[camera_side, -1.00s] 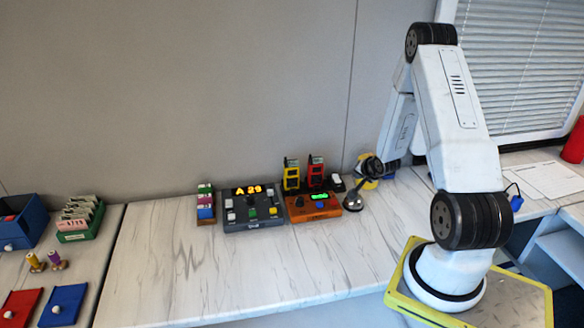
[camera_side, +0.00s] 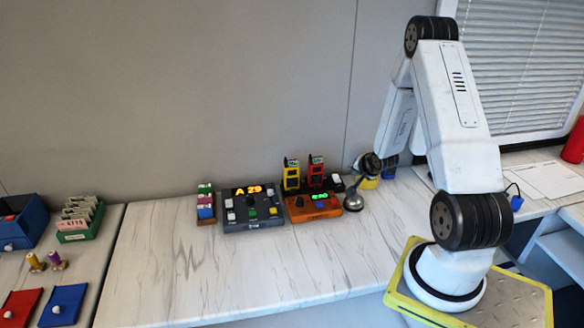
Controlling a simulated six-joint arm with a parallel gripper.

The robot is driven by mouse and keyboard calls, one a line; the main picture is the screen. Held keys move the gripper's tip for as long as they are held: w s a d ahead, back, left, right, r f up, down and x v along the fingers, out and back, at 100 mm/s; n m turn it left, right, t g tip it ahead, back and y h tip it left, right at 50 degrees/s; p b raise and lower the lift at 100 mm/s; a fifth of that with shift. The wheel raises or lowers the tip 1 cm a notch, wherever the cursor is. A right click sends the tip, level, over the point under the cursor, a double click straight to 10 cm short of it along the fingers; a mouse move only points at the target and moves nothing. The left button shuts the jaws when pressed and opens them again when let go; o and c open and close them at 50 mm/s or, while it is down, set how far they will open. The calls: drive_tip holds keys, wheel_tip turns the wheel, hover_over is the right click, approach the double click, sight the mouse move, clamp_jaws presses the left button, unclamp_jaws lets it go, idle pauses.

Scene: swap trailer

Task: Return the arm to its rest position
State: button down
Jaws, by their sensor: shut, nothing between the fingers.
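My arm rises from its base at the right, bends at the top and hangs its forearm down toward the back of the white counter. My gripper (camera_side: 369,165) is the small dark end of the arm beside the rear wall. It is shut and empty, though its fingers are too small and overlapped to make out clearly. A silvery round-based item with a thin dark stem (camera_side: 353,201) stands just in front of it and to its left.
An orange console (camera_side: 313,207) and a grey console (camera_side: 252,213) stand left of the gripper. Yellow (camera_side: 291,174) and red (camera_side: 315,172) radios stand behind them. A rack of coloured blocks (camera_side: 205,203) is farther left. The counter front (camera_side: 240,270) is clear.

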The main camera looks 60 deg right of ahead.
drive_tip(key=w+a+r+n+g+y, duration=0.1)
drive_tip(key=w+a+r+n+y, duration=0.2)
drive_tip(key=a, duration=0.7)
drive_tip(key=w+a+r+n+g, duration=0.15)
drive_tip(key=a+r+n, duration=0.35)
drive_tip(key=a, duration=0.5)
drive_tip(key=s+a+r+n+g+y, duration=0.1)
drive_tip(key=s+a+r+n, duration=0.1)
drive_tip(key=a, duration=0.6)
drive_tip(key=s+a+r+n+g+y, duration=0.1)
drive_tip(key=s+a+r+n, duration=0.1)
drive_tip(key=s+a+n, duration=0.3)
drive_tip(key=a+n, duration=0.1)
drive_tip(key=a, duration=0.2)
drive_tip(key=shift+a+r+y, duration=0.15)
drive_tip(key=shift+a+y, duration=0.15)
drive_tip(key=shift+a, duration=0.1)
